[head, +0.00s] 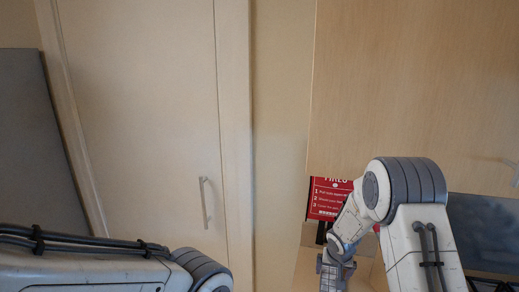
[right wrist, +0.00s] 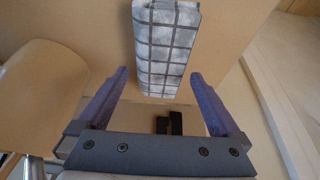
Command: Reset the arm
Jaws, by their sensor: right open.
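My right arm (head: 410,210) comes up from the lower right of the head view and bends down to its wrist. My right gripper (head: 335,276) is at the bottom edge there, its jaws mostly cut off. In the right wrist view the gripper (right wrist: 158,78) is open, with two purple-grey fingers wide apart and nothing between them. My left arm (head: 110,265) crosses the lower left of the head view; its gripper is outside the picture.
A pale door (head: 140,120) with a metal handle (head: 204,202) stands ahead. A wooden cabinet (head: 420,80) hangs at upper right. A red sign (head: 328,196) is partly behind my right arm. A grey checked item (right wrist: 168,45) lies beyond the fingertips.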

